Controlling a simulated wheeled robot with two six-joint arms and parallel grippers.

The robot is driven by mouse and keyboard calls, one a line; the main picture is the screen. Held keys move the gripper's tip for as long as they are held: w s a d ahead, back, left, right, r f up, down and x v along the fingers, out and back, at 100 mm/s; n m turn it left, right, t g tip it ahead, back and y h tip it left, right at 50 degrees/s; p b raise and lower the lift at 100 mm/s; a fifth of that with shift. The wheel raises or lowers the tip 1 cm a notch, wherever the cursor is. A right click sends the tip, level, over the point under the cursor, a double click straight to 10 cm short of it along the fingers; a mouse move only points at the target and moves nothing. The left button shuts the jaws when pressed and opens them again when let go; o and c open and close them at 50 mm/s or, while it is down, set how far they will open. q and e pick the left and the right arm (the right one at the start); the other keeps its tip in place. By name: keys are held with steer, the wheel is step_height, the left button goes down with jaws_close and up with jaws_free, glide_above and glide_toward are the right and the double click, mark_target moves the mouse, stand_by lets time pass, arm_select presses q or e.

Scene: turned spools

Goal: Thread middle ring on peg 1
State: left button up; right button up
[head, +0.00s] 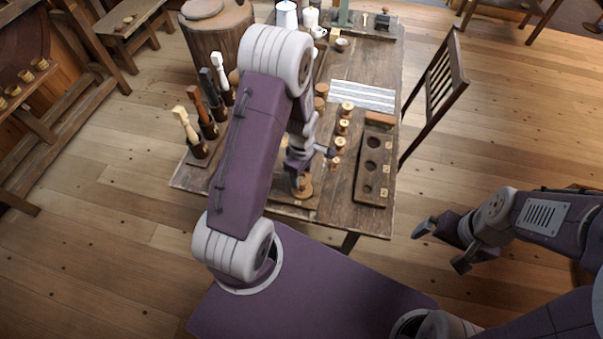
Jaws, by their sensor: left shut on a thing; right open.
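My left gripper (301,171) is at the front part of the wooden table, shut on a small light-brown wooden piece (304,188), which looks like a ring. The piece is low over a wooden board (300,202) at the table's front edge. My arm and gripper hide most of this board, so I cannot tell any peg there, or whether the ring is around one. A row of several small turned wooden pieces (343,126) stands to the right of the gripper. My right gripper (442,245) is open and empty, off the table's right side, above the floor.
A dark wooden tray (360,187) with round holes lies at the table's right edge. A striped cloth (362,95) lies behind the row. A rack of upright tools (205,150) stands at the left edge. A chair (435,90) is at the right.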

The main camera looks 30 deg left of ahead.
mark_target(302, 180)
arm_select(q)
steer(key=shift+f+b, duration=0.65)
steer(key=shift+f, duration=0.25)
steer(key=shift+f, duration=0.1)
steer(key=shift+f+b, duration=0.45)
steer(key=shift+f, duration=0.15)
steer(key=o, duration=1.9)
steer(key=shift+r, duration=0.15)
step_height(302, 180, up, 10)
steer(key=p, duration=0.9)
